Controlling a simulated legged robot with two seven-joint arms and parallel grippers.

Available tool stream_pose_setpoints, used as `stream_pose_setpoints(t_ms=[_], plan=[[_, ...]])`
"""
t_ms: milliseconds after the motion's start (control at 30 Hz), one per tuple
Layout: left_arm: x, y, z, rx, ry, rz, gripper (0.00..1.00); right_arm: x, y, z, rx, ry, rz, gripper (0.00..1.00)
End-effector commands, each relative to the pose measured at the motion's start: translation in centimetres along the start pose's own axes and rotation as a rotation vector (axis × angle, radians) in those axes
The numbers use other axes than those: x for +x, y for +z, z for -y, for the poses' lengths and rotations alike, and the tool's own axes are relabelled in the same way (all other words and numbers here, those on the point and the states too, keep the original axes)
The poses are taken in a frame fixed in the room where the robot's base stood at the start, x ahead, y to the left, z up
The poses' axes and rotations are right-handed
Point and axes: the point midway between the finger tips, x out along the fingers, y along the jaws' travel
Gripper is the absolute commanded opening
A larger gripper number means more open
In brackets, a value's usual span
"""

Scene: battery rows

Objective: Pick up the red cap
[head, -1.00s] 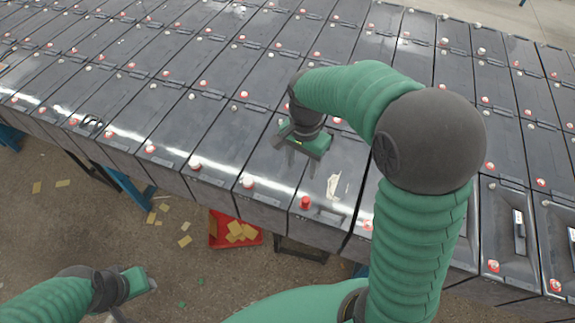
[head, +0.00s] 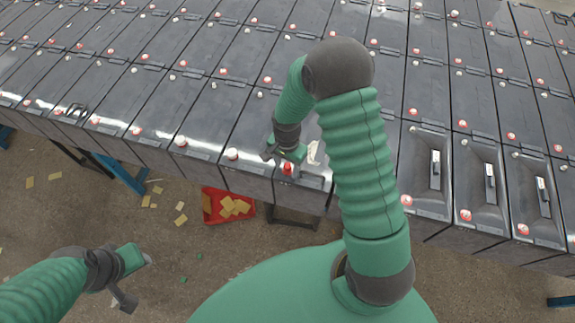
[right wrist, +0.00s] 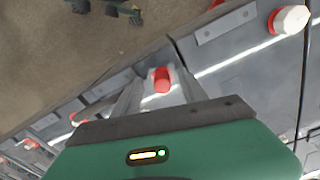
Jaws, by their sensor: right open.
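The red cap (head: 287,169) stands upright near the front edge of the dark battery row, and it also shows in the right wrist view (right wrist: 162,80). My right gripper (head: 285,164) is over it at the front edge. In the right wrist view the two open fingers (right wrist: 158,94) reach out with the cap between them, towards their tips. I cannot tell whether either finger touches it. My left gripper (head: 137,277) is low at the left, over the floor, away from the batteries; its jaw state is unclear.
A white-and-red cap (right wrist: 289,19) stands at the upper right in the right wrist view. A white scrap (head: 313,152) lies on the batteries beside my right gripper. A red tray (head: 207,218) with yellow pieces sits on the floor below. Batteries with handles (head: 435,170) stand at the right.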

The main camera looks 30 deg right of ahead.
Motion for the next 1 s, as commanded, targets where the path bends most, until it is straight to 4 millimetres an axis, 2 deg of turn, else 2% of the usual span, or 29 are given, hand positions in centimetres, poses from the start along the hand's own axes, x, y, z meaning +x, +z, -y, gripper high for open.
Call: stream_pose_setpoints(t_ms=[167, 533, 1000], plan=[[0.08, 0.02, -0.01, 0.0, 0.0, 0.0, 0.36, 0.12, -0.09, 0.17, 0.0, 0.0, 0.0, 0.5], [0.07, 0.01, -0.01, 0.0, 0.0, 0.0, 0.36, -0.01, -0.01, 0.07, 0.0, -0.002, -0.001, 0.01], [0.47, 0.1, -0.01, 0.0, 0.0, 0.0, 0.36, -0.55, -0.05, 0.15, 0.0, -0.002, -0.001, 0.0]])
